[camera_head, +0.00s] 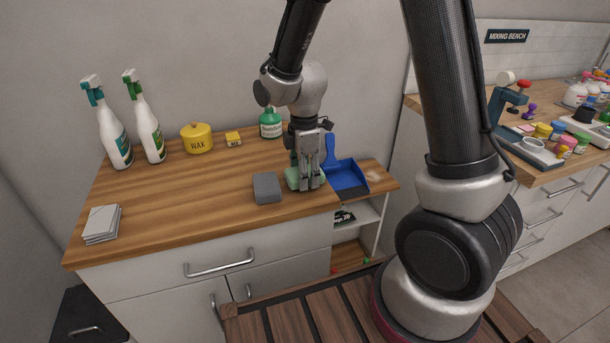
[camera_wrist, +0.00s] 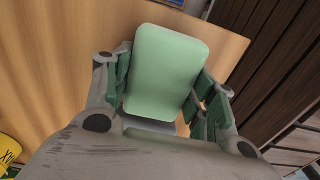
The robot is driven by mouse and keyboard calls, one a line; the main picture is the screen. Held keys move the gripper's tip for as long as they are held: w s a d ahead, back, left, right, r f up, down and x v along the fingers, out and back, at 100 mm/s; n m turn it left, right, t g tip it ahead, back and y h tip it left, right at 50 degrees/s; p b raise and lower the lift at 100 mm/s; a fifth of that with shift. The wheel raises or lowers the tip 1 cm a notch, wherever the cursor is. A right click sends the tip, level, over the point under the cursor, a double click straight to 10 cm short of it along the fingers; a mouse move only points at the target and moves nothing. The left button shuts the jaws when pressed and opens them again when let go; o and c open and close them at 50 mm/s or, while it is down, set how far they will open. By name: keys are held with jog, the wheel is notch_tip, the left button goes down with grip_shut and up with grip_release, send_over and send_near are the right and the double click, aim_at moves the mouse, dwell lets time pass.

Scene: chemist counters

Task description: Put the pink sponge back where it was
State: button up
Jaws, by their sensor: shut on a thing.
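My gripper (camera_head: 308,184) is low over the wooden counter, between a grey block and a blue dustpan. Its fingers are shut on a pale green sponge (camera_head: 292,178). In the wrist view the green sponge (camera_wrist: 165,70) is a rounded rectangle with a finger on each long side. The fingers partly hide it in the head view; I cannot tell whether it touches the counter. No pink sponge is visible in either view. The grey block (camera_head: 267,188), perhaps another sponge, lies just left of the gripper.
The blue dustpan (camera_head: 349,178) lies close on the right. A green bottle (camera_head: 270,124), a small yellow box (camera_head: 233,139), a yellow WAX tin (camera_head: 197,139) and two spray bottles (camera_head: 148,128) stand behind. White cloths (camera_head: 102,224) lie at front left. The left-centre counter (camera_head: 190,195) is clear.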

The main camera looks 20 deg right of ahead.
jog(key=shift+f, duration=0.4)
jog(key=shift+f, duration=0.1)
jog(key=o, duration=1.1)
jog(key=shift+c, duration=0.2)
notch_tip(320, 180, up, 12)
jog(key=s+d+r+m+t, duration=0.2)
jog(key=s+d+r+m, duration=0.3)
jog(key=s+d+m, duration=0.2)
jog(key=s+d+r+m+t, duration=0.2)
jog(key=s+d+r+m, duration=0.4)
jog(key=s+m, duration=0.5)
jog(key=shift+s+d+r, duration=0.2)
jog(key=shift+s+d, duration=0.35)
jog(key=shift+d, duration=0.35)
